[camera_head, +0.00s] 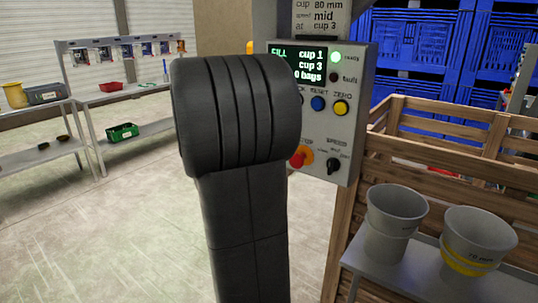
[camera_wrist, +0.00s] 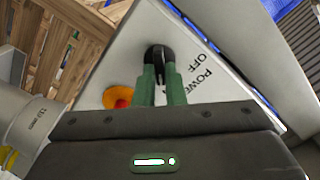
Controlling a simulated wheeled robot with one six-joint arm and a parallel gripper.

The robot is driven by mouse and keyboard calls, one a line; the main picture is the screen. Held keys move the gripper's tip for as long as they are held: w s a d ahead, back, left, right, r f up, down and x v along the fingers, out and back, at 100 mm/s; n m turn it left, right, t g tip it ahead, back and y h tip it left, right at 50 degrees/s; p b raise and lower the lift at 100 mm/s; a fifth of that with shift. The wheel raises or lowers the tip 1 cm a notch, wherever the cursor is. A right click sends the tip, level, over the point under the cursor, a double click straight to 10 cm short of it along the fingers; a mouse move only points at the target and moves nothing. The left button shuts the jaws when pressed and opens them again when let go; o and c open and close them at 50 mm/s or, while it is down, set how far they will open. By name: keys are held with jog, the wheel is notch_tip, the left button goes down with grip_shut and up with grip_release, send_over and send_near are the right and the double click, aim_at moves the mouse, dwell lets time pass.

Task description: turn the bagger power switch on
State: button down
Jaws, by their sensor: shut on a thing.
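In the wrist view, my gripper (camera_wrist: 160,78) has its two green fingers closed around the black power switch knob (camera_wrist: 158,52) on the pale panel. The printed words POWER and OFF show beside the knob, to the right of the fingers. I cannot tell which way the knob is turned, as the fingers cover much of it. In the head view, the grey control box (camera_head: 358,120) stands behind my dark arm. My arm hides the gripper and the power switch there.
A red stop button (camera_head: 298,160) on an orange base and a black speed knob (camera_head: 334,165) sit low on the panel. Two grey cups (camera_head: 395,212) (camera_head: 478,240) stand on a shelf at right, before a wooden crate (camera_head: 450,150). Open floor lies left.

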jog(key=c, duration=1.5)
grip_release()
jog(key=v, duration=1.3)
jog(key=shift+s+a, duration=0.25)
jog(key=shift+s, duration=0.1)
jog(key=shift+w, duration=0.1)
jog(key=x, duration=1.3)
jog(key=shift+w+d, duration=0.25)
